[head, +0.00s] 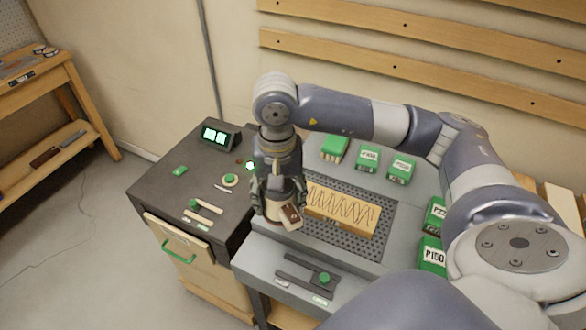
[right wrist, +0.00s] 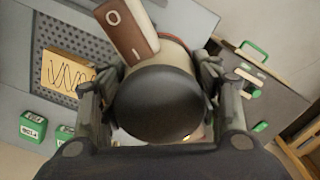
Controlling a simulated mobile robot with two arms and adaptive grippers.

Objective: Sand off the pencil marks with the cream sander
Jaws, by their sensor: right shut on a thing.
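The wooden board (head: 342,208) lies on the perforated plate of the bench, with dark zigzag pencil marks along its visible top. Part of it also shows in the right wrist view (right wrist: 68,72). My right gripper (head: 279,198) is shut on the cream sander (head: 289,215), just left of the board's left end. In the right wrist view the sander (right wrist: 158,102) sits between both fingers, with a dark round cap, a cream body and a brown-and-white part sticking out. Its underside is hidden, so I cannot tell whether it touches anything. My left gripper is out of view.
A dark cabinet (head: 160,190) on the left carries a lit green display (head: 215,136), buttons and slots. Green labelled boxes (head: 367,158) stand behind and right of the perforated plate (head: 384,228). A slotted grey panel with a green knob (head: 324,278) is in front.

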